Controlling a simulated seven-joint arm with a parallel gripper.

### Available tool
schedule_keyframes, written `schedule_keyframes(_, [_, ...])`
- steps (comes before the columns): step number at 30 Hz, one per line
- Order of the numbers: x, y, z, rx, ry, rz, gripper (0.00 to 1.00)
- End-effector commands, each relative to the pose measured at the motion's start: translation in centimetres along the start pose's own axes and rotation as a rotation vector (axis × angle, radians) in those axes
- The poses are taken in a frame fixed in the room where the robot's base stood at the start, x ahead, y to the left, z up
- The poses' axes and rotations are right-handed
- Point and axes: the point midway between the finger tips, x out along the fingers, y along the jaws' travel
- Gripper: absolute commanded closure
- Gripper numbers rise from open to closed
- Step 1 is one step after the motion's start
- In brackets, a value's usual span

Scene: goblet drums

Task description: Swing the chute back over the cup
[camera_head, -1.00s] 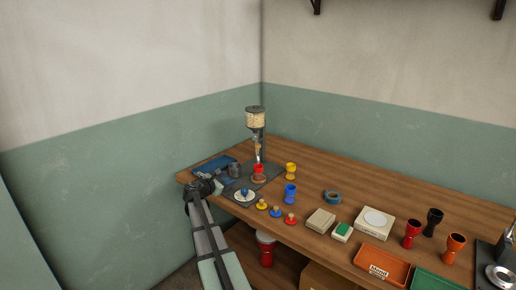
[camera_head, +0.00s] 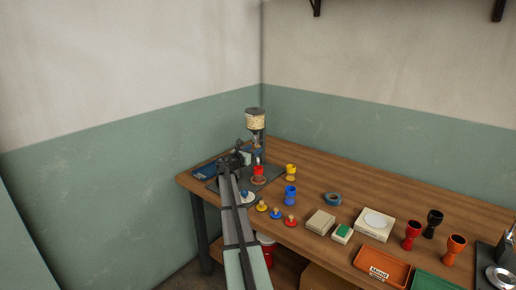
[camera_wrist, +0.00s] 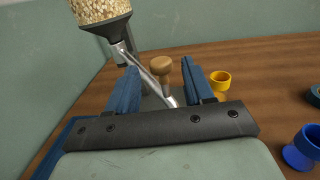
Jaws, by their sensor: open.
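The chute (camera_wrist: 153,76) is a slim grey metal trough in the wrist view, sloping down to the right below the grain hopper (camera_wrist: 101,10). A wooden knob (camera_wrist: 161,65) stands by the chute, between my two blue fingers in the picture. My gripper (camera_wrist: 159,72) is open, with visible space on both sides of the knob; I cannot tell its depth from the knob. In the head view my gripper (camera_head: 252,150) is by the hopper stand, partly covering the chute. The red cup (camera_head: 258,171) stands below it on a brown round base; the wrist view does not show this cup.
A yellow cup (camera_head: 291,170) and a blue cup (camera_head: 291,191) stand right of the stand. Several knobbed discs (camera_head: 276,212) lie along the front edge. A blue tray (camera_head: 205,172) is at the left. The wall is close behind the hopper (camera_head: 255,119).

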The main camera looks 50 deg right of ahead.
Motion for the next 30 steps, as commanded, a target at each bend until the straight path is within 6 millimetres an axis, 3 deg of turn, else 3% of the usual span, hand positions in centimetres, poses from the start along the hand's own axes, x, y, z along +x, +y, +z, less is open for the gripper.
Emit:
schedule_keyframes(3, [2.1,0.1,0.0,0.0,0.0,-0.002,0.48])
schedule_keyframes(9, [3.9,0.1,0.0,0.001,0.0,0.0,0.48])
schedule_keyframes(22, [4.6,0.0,0.0,0.001,0.0,0.0,0.48])
schedule_keyframes(30, [4.5,0.0,0.0,0.001,0.0,0.0,0.72])
